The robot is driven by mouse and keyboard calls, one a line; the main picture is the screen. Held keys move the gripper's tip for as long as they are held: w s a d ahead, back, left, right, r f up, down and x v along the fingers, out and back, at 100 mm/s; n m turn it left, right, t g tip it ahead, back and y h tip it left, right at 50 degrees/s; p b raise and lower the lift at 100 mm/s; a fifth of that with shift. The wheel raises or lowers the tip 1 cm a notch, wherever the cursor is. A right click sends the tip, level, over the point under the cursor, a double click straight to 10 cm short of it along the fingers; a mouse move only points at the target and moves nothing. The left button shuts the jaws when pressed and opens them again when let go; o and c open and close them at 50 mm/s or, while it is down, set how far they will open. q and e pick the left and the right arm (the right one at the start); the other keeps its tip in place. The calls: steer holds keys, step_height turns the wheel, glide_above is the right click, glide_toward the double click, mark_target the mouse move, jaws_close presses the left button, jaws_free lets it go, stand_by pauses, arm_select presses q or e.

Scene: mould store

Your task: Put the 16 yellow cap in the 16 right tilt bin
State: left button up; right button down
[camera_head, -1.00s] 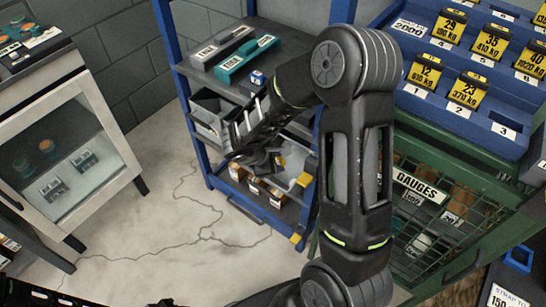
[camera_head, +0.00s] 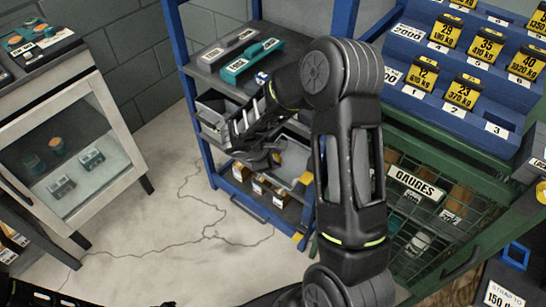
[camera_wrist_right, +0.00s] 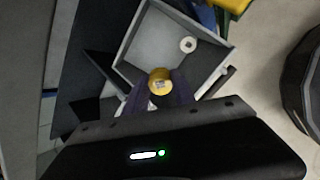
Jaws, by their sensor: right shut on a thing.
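My right gripper (camera_head: 262,158) reaches into the blue rack at the grey right tilt bin (camera_head: 298,160), partly hidden by my arm in the head view. In the right wrist view the yellow cap (camera_wrist_right: 160,82) sits between the dark fingers of the shut gripper (camera_wrist_right: 158,92). The cap shows over the near part of an open grey bin (camera_wrist_right: 134,45); its height above the floor is hard to tell. A small pale ring (camera_wrist_right: 188,44) lies in that bin. Another grey tilt bin (camera_head: 212,108) is to the left.
The rack's upper shelf holds a grey and a teal case (camera_head: 252,60). Small boxes (camera_head: 272,190) stand below the bins. A green mesh gauges cabinet (camera_head: 420,200) is at the right, a glass-fronted cabinet (camera_head: 65,150) at the left. Floor between is clear.

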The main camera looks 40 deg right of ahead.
steer(key=shift+b+x, duration=3.05)
steer(key=shift+x, duration=1)
steer(key=shift+a, duration=0.1)
steer(key=shift+p+v, duration=2.05)
steer(key=shift+v, duration=2.15)
steer(key=shift+r+p, duration=0.1)
steer(key=shift+p, duration=0.2)
steer(key=shift+b+x, duration=0.75)
steer(key=shift+x, duration=0.2)
steer(key=shift+b+x, duration=2.5)
steer(key=shift+x, duration=0.9)
